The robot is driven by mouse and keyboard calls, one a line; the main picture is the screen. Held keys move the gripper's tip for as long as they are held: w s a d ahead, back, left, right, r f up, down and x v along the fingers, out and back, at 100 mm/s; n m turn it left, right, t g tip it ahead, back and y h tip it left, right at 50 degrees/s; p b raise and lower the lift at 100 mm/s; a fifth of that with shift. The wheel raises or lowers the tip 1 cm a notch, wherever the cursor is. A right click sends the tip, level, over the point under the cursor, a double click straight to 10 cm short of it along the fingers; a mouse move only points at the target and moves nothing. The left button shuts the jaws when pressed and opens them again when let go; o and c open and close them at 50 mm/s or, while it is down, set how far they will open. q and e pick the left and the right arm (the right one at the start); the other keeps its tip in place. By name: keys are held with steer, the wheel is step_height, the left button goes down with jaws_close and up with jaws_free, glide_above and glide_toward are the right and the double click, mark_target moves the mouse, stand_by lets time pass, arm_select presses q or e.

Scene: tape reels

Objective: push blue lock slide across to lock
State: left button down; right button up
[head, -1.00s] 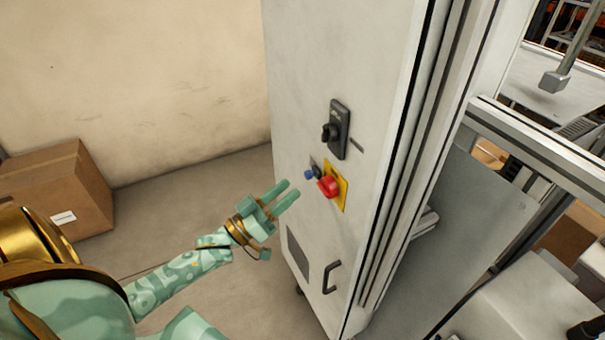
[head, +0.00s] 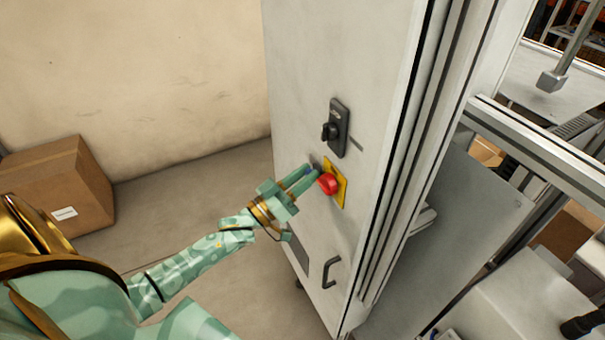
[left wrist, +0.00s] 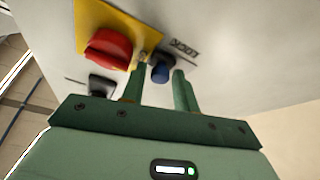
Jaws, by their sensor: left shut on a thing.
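The blue lock slide (left wrist: 162,72) is a small blue knob on the white cabinet front, beside a printed LOCK label (left wrist: 185,48) in the left wrist view. My left gripper (head: 309,175) reaches the cabinet with both green fingers, just left of the red button. In the left wrist view its fingers stand on either side of the blue slide, and it is shut on it. In the head view the fingers mostly hide the slide. My right gripper is not in view.
A black rotary switch (head: 336,128) is above and a black handle (head: 331,271) below. A cardboard box (head: 60,185) stands on the floor at left.

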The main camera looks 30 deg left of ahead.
arm_select(q)
steer(key=shift+s+d+f, duration=0.1)
steer(key=shift+s+d, duration=0.1)
steer(key=shift+d, duration=0.15)
steer(key=c, duration=1.3)
jaws_free()
